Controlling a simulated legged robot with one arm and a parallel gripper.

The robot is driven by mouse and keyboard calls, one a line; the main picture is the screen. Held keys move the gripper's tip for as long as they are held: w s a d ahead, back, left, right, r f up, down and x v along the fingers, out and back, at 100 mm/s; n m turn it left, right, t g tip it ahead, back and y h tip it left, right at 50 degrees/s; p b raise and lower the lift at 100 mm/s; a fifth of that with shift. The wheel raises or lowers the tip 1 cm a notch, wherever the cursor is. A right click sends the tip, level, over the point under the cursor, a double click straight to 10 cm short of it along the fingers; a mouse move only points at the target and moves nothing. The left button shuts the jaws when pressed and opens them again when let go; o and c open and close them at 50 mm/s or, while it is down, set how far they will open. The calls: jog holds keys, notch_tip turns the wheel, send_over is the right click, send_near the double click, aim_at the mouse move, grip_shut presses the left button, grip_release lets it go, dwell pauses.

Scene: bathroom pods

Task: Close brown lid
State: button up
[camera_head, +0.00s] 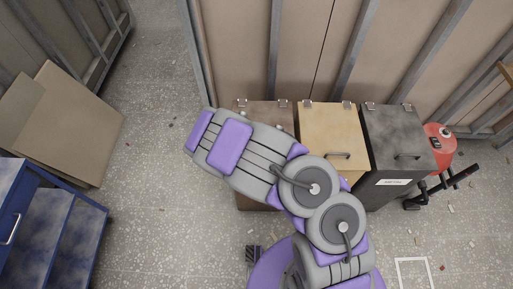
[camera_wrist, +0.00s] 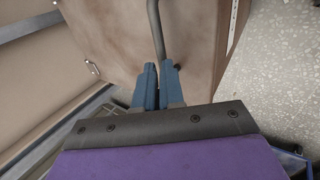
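The brown box with the brown lid (camera_head: 262,112) stands at the left of a row of three boxes in the head view. My arm covers most of it, so how far its lid is open cannot be told there. In the wrist view a brown panel (camera_wrist: 112,30) fills the upper middle, with a grey bar handle (camera_wrist: 154,24) on it. My gripper (camera_wrist: 159,66) has its two blue fingers close together at the lower end of this handle, which appears to run between the fingertips. The gripper is hidden in the head view.
A tan box (camera_head: 328,125) and a dark grey box (camera_head: 392,130) stand to the right, lids down. A red round object (camera_head: 440,137) lies beyond them. Framed wall panels stand behind. Speckled floor is free at left centre.

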jog(key=o, duration=0.5)
jog(key=shift+w+d, duration=0.1)
jog(key=shift+w, duration=0.05)
jog(key=shift+o, duration=0.2)
jog(key=shift+r, duration=0.1)
jog(key=p+v, duration=1.6)
jog(key=v, duration=0.1)
jog(key=shift+r, duration=0.1)
dwell(0.3)
